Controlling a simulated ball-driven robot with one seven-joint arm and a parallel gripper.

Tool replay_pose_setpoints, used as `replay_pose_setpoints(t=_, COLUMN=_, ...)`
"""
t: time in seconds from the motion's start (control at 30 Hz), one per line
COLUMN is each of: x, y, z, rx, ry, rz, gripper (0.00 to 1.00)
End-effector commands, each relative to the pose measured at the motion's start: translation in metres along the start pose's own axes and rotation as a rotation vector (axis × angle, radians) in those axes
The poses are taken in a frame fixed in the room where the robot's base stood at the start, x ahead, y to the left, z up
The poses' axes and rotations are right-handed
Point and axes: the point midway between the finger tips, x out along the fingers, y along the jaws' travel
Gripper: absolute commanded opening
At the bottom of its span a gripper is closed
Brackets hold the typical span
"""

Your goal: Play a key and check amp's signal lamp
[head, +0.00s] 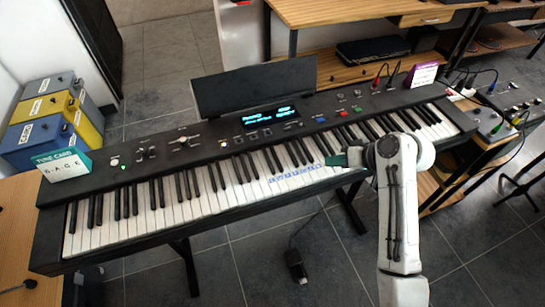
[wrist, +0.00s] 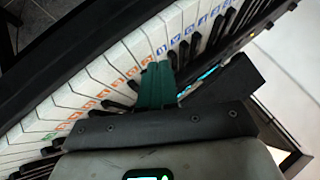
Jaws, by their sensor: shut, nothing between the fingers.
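A long black electronic keyboard (head: 225,195) stands on a dark stand across the middle of the head view. Small blue letter labels (head: 293,178) mark several of its white keys. In the wrist view the white keys (wrist: 110,60) carry blue and orange labels. My gripper (head: 338,160) is at the keys, right of the blue labels.
A tune card (head: 64,170) stands on the keyboard's left end. The display (head: 271,117) is lit with blue text. Blue and yellow cases (head: 50,118) stand at left. Cabled boxes (head: 492,122) sit at right. A pedal (head: 295,265) lies on the floor.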

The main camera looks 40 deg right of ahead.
Motion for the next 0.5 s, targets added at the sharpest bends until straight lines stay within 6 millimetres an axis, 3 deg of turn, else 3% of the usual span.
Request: replay_pose_setpoints(t=0.5, x=0.004, y=0.003, z=0.0035, rx=0.001, ry=-0.002, rz=0.0, gripper=0.0)
